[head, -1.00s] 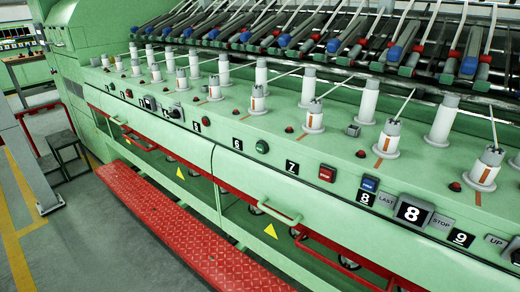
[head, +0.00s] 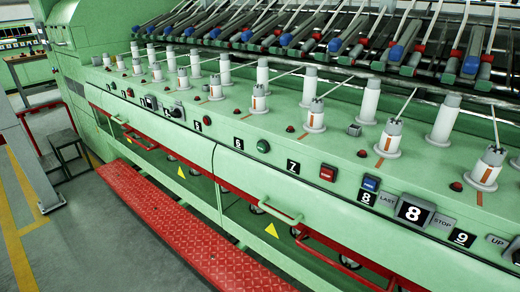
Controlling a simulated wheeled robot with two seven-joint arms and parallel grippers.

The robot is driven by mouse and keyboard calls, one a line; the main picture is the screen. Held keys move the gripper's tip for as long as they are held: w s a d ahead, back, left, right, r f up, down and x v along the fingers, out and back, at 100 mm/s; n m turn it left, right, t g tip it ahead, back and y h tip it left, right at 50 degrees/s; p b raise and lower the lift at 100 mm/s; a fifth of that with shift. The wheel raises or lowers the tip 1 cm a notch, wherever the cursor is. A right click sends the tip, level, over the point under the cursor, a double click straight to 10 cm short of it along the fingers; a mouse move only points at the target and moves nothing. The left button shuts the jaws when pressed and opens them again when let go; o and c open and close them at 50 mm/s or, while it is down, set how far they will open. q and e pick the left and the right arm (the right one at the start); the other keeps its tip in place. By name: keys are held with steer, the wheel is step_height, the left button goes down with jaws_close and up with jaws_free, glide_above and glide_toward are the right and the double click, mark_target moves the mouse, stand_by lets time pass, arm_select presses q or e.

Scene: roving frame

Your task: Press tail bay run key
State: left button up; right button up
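The green machine's front panel (head: 340,170) runs diagonally across the head view, with numbered bays. A green round button (head: 263,146) sits by the "6" label (head: 238,143). A blue button (head: 370,184) sits above a small "8" label (head: 366,198). A large "8" plate (head: 414,213) stands between "LAST" (head: 387,200) and "STOP" (head: 442,222) plates. A "9" label (head: 461,238) and an "UP" plate (head: 496,240) follow at right. No key readable as run shows. Neither gripper is in view.
A red tread step (head: 180,225) runs along the machine's foot. Green drawer handles (head: 275,211) and red rails (head: 320,245) stick out below the panel. White spindles (head: 367,101) stand on top. A dark stool (head: 66,146) stands at left. Grey floor (head: 100,235) is clear at lower left.

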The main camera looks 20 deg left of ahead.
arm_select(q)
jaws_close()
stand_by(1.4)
